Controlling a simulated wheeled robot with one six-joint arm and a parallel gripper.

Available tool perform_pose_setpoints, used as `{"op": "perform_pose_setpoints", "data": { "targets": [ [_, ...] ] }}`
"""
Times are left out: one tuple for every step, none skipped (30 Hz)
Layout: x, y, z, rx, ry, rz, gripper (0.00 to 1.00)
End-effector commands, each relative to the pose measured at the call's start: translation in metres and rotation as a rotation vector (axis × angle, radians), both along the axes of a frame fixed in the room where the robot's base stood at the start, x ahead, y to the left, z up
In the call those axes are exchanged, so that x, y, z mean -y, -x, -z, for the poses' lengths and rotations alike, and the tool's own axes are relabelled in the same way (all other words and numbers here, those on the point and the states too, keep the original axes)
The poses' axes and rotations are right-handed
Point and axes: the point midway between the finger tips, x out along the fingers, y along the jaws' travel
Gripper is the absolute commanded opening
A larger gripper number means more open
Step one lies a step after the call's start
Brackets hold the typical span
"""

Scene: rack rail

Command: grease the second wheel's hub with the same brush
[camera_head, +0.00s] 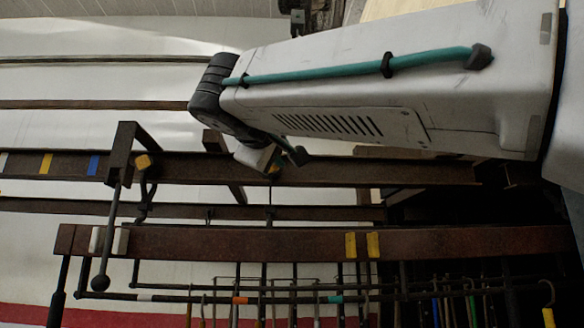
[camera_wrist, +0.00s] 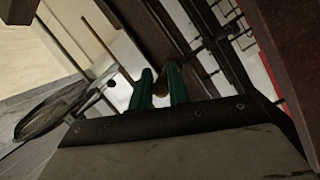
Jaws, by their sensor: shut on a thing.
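A dark hanger (camera_head: 120,160) with a yellow part (camera_head: 143,162) is on the rail to the left. I cannot tell either wheel or its hub apart in these views.
A lower brown rail (camera_head: 220,242) runs across the front, with pale blocks (camera_head: 97,240) and yellow marks (camera_head: 373,245). Thin rods and several hooks hang under it. A dark oval mesh thing (camera_wrist: 50,108) lies left in the wrist view.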

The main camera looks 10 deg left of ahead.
Motion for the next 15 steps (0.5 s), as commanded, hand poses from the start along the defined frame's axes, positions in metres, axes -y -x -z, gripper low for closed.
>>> {"op": "perform_pose_setpoints", "data": {
  "targets": [
    [-0.001, 0.0, -0.001, 0.0, -0.001, 0.0, 0.0],
    [-0.002, 0.0, -0.002, 0.0, -0.001, 0.0, 0.0],
    [-0.002, 0.0, -0.002, 0.0, 0.0, 0.0, 0.0],
    [-0.003, 0.001, -0.002, -0.001, 0.0, 0.0, 0.0],
    [-0.003, 0.001, -0.002, -0.001, 0.0, 0.0, 0.0],
    [-0.004, 0.001, -0.002, -0.001, 0.0, 0.0, 0.0],
    [-0.005, 0.001, -0.002, -0.001, 0.0, 0.0, 0.0],
    [-0.006, 0.001, -0.002, -0.001, 0.0, 0.0, 0.0],
    [-0.008, 0.001, -0.002, -0.001, 0.0, 0.0, 0.0],
    [-0.009, 0.002, -0.002, -0.001, 0.001, 0.0, 0.0],
    [-0.01, 0.002, -0.002, -0.001, 0.001, 0.0, 0.0],
    [-0.011, 0.002, -0.002, -0.001, 0.001, 0.0, 0.0],
    [-0.012, 0.002, -0.002, -0.001, 0.001, 0.0, 0.0],
    [-0.013, 0.003, -0.002, -0.001, 0.001, 0.0, 0.0],
    [-0.013, 0.003, -0.001, -0.001, 0.001, 0.0, 0.0]
  ]
}}
